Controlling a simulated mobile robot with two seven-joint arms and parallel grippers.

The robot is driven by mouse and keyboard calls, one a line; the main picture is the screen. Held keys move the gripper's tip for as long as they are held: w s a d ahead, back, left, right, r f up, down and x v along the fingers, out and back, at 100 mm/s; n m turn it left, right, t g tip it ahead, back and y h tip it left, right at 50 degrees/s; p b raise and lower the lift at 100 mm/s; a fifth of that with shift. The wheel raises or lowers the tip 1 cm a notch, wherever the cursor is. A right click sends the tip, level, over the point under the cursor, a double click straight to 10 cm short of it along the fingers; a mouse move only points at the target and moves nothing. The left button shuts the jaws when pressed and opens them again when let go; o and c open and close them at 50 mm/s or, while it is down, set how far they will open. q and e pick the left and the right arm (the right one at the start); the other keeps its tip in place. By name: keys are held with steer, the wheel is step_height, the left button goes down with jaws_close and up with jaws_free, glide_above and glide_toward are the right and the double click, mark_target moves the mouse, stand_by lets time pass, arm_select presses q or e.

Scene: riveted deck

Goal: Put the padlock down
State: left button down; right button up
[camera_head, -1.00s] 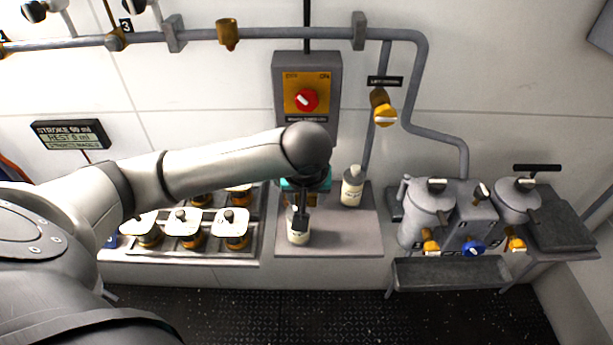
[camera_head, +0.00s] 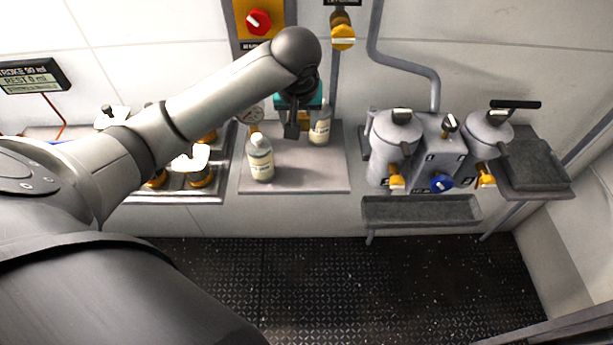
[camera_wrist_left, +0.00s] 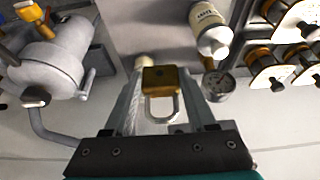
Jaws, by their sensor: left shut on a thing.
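My left gripper (camera_head: 292,130) hangs over the grey shelf plate (camera_head: 300,178), between two labelled bottles. In the left wrist view, my left gripper (camera_wrist_left: 161,82) is shut on the padlock (camera_wrist_left: 163,78), which has a brass body and a pale metal shackle. The shackle points back toward the gripper's palm. In the head view I cannot make out the padlock behind the dark fingers. Whether it touches the plate is not clear. My right gripper is in neither view.
One bottle (camera_head: 260,158) stands at the plate's front left, another (camera_head: 321,124) right behind the gripper. A round gauge (camera_head: 251,114) is at the back left. Valve units (camera_head: 190,165) stand left, grey canisters (camera_head: 396,136) right. The plate's front right is bare.

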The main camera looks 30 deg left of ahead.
arm_select(q)
step_height(320, 180, down, 12)
steer(key=shift+s+a+f+b, duration=0.1)
steer(key=shift+a+b, duration=0.05)
steer(key=shift+b, duration=0.8)
steer(key=shift+f+b, duration=0.5)
steer(key=shift+f, duration=1.9)
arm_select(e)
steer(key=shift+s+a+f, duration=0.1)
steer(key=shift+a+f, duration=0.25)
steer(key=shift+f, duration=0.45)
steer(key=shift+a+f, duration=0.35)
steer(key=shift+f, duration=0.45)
arm_select(q)
steer(key=shift+f, duration=0.15)
steer(key=shift+c, duration=1)
jaws_free()
steer(key=p+v, duration=0.3)
steer(key=v, duration=0.9)
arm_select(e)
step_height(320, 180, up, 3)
